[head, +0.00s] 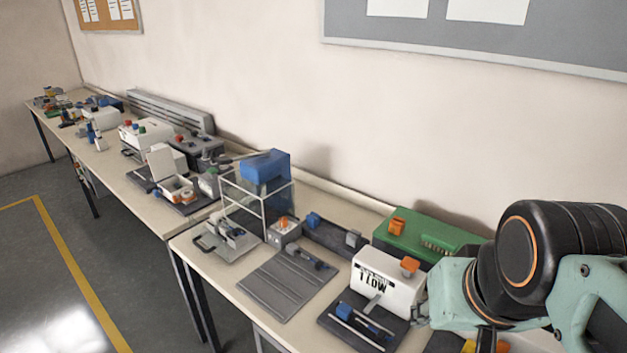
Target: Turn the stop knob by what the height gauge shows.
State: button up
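A white box (375,283) stands on the near bench, right of centre, with large dark characters on its front that seem to read "1 LOW"; it looks like the height gauge. An orange knob (409,264) sits on its top right; I cannot tell whether this is the stop knob. A dark plate with a blue block (378,329) and light rails lies in front of the box. My gripper (486,341) is at the bottom edge, right of the box, dark and mostly cut off. Its opening cannot be seen.
A green unit (425,238) with an orange knob (397,226) stands behind the white box. A grey grooved plate (287,283) and a clear guard with a blue top (265,165) are to the left. A second crowded bench runs to the far left.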

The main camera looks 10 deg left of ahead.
aim_at(283, 221)
jog(key=k+j, duration=0.15)
jog(key=j, duration=0.2)
jog(key=k+j, duration=0.1)
jog(key=j, duration=0.3)
jog(key=j+z, duration=0.15)
jog(key=j, duration=0.65)
jog(key=i+j, duration=0.1)
jog(key=j, duration=0.3)
jog(key=i+j, duration=0.1)
jog(key=j, duration=0.25)
jog(key=i+z, duration=0.05)
